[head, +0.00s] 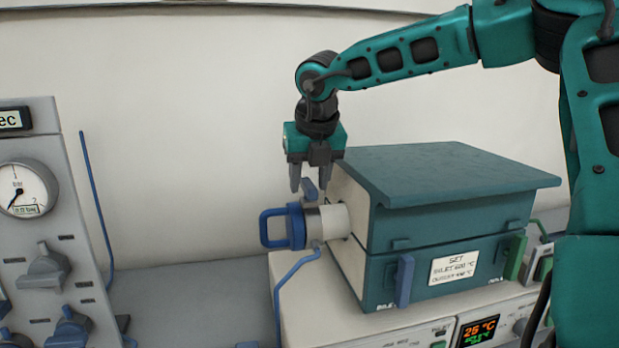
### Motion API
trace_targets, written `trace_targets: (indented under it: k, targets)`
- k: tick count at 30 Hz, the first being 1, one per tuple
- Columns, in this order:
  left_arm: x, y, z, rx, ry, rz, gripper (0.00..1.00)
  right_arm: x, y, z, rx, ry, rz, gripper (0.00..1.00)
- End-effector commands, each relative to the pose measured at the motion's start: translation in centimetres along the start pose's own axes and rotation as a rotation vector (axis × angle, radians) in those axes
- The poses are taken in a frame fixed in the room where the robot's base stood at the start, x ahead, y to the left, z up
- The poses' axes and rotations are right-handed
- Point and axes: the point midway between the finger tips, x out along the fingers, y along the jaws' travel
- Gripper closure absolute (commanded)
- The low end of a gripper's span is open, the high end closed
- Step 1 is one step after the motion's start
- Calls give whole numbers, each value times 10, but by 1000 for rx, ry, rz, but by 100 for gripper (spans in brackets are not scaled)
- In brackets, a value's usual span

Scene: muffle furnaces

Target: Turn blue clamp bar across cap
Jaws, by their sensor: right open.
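A blue cap (296,226) with a blue loop-shaped bar (265,229) on its outer side sits on the end of a white tube (334,219). The tube sticks out of the left side of the teal furnace (440,200). A separate upright blue bar (404,280) is on the furnace front; I cannot tell which blue bar is the clamp bar. My right gripper (311,188) points down just above the cap, open. A small grey piece (309,190) stands between its fingertips; I cannot tell whether they touch it. My left gripper is out of view.
A thin blue pipe (288,277) runs down from below the cap. A grey panel (30,230) with a gauge and knobs stands at the left. A green bar (515,257) is at the furnace's right. The bench between panel and furnace is mostly clear.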

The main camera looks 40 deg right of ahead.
Motion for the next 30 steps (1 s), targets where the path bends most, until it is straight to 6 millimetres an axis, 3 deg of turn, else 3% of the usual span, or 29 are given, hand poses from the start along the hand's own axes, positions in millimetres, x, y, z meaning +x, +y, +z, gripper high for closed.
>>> trace_targets:
  k: [6,20,30]
  targets:
    - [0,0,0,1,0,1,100,0,0,0,1,0,0,55]
    - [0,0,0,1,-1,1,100,0,0,0,1,0,0,99]
    - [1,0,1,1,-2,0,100,0,0,0,-12,0,6,100]
